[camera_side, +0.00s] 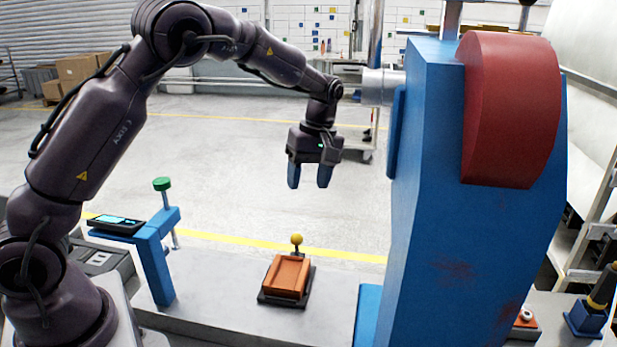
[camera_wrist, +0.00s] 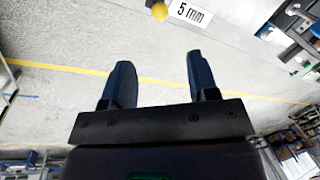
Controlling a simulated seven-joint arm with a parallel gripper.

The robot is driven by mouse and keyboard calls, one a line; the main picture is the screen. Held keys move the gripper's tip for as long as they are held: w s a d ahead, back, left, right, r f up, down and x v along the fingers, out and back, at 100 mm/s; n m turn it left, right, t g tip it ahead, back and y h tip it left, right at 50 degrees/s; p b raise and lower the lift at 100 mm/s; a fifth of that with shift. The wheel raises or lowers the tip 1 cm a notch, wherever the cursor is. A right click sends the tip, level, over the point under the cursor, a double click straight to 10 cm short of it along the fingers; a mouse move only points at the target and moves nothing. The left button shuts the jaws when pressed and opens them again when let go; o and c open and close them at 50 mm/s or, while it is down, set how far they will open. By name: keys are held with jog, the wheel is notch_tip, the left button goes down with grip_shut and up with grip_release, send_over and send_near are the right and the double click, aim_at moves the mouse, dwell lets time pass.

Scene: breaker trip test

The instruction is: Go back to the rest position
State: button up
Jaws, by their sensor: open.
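My gripper (camera_side: 309,182) hangs in the air with its two blue fingers pointing down and spread apart. It is empty, above and slightly right of an orange block (camera_side: 289,276) on a dark base, and well clear of it. A yellow ball knob (camera_side: 296,239) stands up behind the block. In the wrist view my gripper (camera_wrist: 164,75) shows both fingers apart with only floor between them. A yellow ball (camera_wrist: 160,11) and a white label reading "5 mm" (camera_wrist: 190,14) show at the top edge there.
A large blue machine (camera_side: 440,190) with a red cover (camera_side: 512,110) stands right of my gripper. A blue stand (camera_side: 154,262) with a green knob (camera_side: 162,184) and a small screen (camera_side: 117,222) is at the left. The air between them is free.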

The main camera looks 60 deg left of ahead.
jog(key=s+d+r+m+t, duration=0.2)
jog(key=s+r+m, duration=0.2)
jog(key=s, duration=0.4)
jog(key=s+d+r+m+t, duration=0.3)
jog(key=s+m, duration=0.3)
jog(key=s, duration=0.2)
jog(key=s+d+r+m+t, duration=0.2)
jog(key=s+r+m, duration=0.3)
jog(key=s, duration=0.3)
jog(key=shift+s+d+r+m+t, duration=0.2)
jog(key=shift+d+r+m+t, duration=0.2)
jog(key=shift+d, duration=0.25)
dwell(0.5)
